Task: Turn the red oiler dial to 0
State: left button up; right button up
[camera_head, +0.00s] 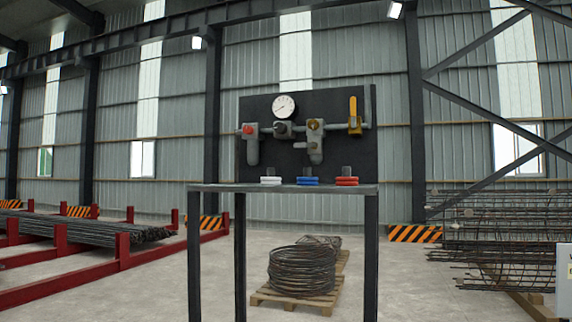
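A dark panel (350,103) stands at the back of a metal table, some way ahead of me. The red oiler dial (248,129) is a small red knob on top of a grey oiler body (252,149) at the panel's left side. Its number setting is too small to read. Neither of my grippers shows in the head view, and nothing touches the dial.
The panel also carries a round gauge (284,106), a black knob (282,129), a brass-topped unit (315,140) and a yellow lever (354,112). White (271,180), blue (307,181) and red (346,181) items sit on the table (230,188). A wire coil (302,270) lies on a pallet below.

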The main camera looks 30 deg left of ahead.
aim_at(248, 130)
jog(key=u, duration=1.25)
jog(key=i+z, duration=0.1)
jog(key=i, duration=0.2)
jog(key=j, duration=0.05)
